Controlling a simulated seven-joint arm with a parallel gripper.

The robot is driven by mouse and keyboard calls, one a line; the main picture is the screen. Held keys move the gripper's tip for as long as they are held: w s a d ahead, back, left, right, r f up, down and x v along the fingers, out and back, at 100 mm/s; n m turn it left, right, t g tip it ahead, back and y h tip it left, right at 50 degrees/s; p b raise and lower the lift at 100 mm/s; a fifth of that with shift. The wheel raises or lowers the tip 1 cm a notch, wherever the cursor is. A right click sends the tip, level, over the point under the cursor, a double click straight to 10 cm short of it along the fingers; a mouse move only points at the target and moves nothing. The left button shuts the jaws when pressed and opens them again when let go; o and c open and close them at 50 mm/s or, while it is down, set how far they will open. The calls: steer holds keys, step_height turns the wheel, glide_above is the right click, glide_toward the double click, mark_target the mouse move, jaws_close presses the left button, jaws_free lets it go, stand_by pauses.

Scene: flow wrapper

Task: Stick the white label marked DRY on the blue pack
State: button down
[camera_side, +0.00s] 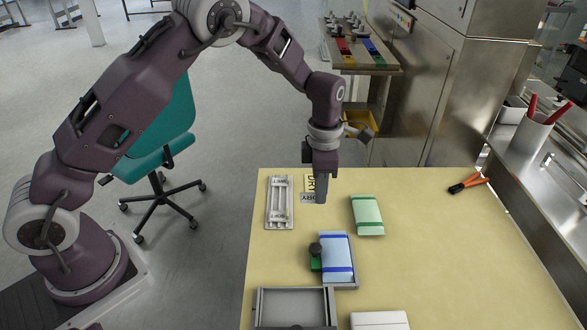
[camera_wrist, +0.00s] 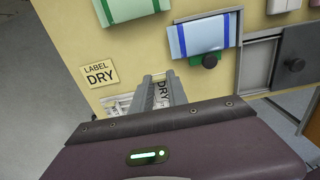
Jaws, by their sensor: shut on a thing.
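My gripper (camera_side: 320,198) is near the back edge of the table, fingers pointing down, shut on the white DRY label (camera_side: 307,197). In the wrist view the label (camera_wrist: 162,94) shows between the two fingers, which cover part of it. Its height above the table is hard to judge. The blue pack (camera_side: 338,250) has darker blue bands at its ends and lies in a grey fixture with a black knob (camera_side: 315,249). It is apart from my gripper, nearer the front, and no label shows on it. It also appears in the wrist view (camera_wrist: 205,36).
A grey label rack (camera_side: 269,205) stands left of my gripper. A yellow LABEL DRY card (camera_wrist: 99,73) lies nearby. A green pack (camera_side: 367,214) lies to the right. A grey drawer or tray (camera_side: 293,290) and a white block (camera_side: 380,320) are at the front. The table's right side is mostly clear.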

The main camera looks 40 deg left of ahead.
glide_above(344, 252)
steer(key=shift+f, duration=2.6)
steer(key=shift+f, duration=0.15)
steer(key=shift+f, duration=0.65)
steer(key=shift+f, duration=0.25)
steer(key=c, duration=1.7)
jaws_free()
